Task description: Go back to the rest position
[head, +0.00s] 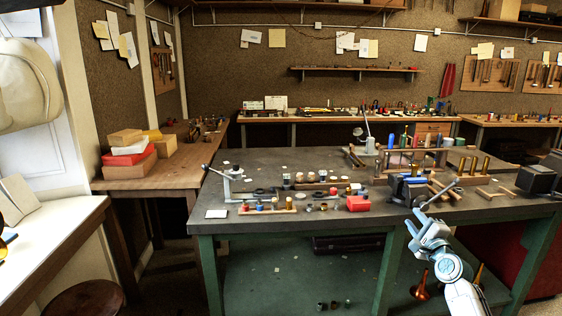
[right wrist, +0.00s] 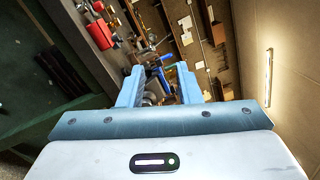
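My right gripper (head: 416,228) is in front of the near edge of the dark-topped workbench (head: 330,205), at the right of the head view. In the right wrist view its two blue fingers (right wrist: 159,82) stand apart, with nothing clearly held between them. A grey and blue vise (head: 407,190) is on the bench just behind the gripper.
The green-legged bench carries a red box (head: 358,203), a small clamp stand (head: 228,182) and tool racks. Brass horn parts (head: 423,287) stand low near my right arm. A white table (head: 45,235) and a round stool (head: 88,300) are at the left.

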